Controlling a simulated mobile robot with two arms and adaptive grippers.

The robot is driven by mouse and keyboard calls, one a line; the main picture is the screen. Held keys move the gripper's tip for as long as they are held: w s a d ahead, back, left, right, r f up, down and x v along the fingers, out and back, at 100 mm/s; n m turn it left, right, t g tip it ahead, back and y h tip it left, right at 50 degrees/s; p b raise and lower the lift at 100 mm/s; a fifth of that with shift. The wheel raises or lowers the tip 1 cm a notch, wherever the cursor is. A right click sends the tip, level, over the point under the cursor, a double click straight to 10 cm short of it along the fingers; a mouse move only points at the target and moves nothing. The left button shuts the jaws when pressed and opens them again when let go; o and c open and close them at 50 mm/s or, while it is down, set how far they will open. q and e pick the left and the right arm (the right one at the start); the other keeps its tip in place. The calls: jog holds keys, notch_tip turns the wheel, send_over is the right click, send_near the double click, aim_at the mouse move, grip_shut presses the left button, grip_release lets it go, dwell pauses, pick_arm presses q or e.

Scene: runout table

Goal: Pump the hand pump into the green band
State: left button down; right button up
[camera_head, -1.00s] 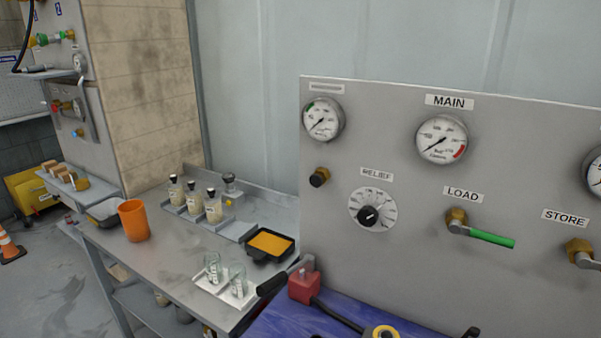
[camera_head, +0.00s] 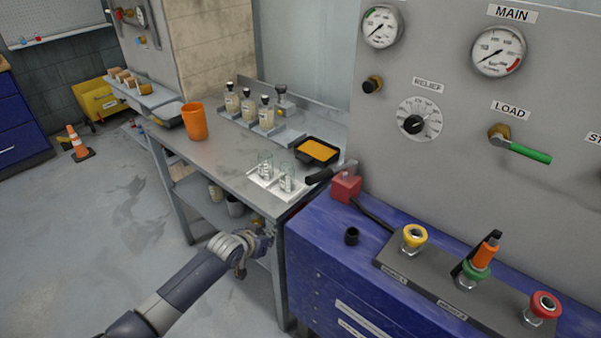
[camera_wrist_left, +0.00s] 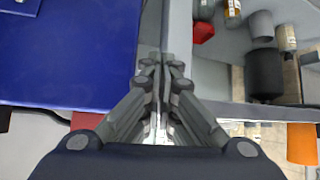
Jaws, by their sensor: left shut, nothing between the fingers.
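The hand pump, a red block (camera_head: 345,188) with a black-gripped lever (camera_head: 325,173), stands at the left back corner of the blue bench. The lever points left over the steel table's edge. The small gauge (camera_head: 382,26) at the panel's upper left has a short green band near its top left; its needle points to the lower left, outside the green. My left gripper (camera_head: 264,240) is shut and empty, low beside the steel table's front, below and left of the pump. Its closed fingers (camera_wrist_left: 164,65) show in the left wrist view. My right gripper is out of view.
The blue bench (camera_head: 315,235) carries yellow, green and red-topped fittings (camera_head: 475,270) and a black cap (camera_head: 352,236). The steel table (camera_head: 215,165) holds an orange cup (camera_head: 194,121), bottles, glass jars and a black tray (camera_head: 317,151).

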pick_arm(q)
jog(key=w+d+r+m+t+h, duration=0.1)
jog(key=d+r+m, duration=0.15)
jog(key=r, duration=0.95)
jog(key=w+d+r+m+h, duration=0.1)
jog(key=d+r, duration=0.3)
jog(key=r, duration=0.9)
jog(key=s+d+r+m+h, duration=0.1)
jog(key=s+d+r+m, duration=0.1)
jog(key=s+r, duration=0.4)
notch_tip(320, 180, up, 4)
jog(key=shift+s+d+r, duration=0.1)
jog(key=shift+s+d, duration=0.2)
jog(key=shift+d, duration=0.35)
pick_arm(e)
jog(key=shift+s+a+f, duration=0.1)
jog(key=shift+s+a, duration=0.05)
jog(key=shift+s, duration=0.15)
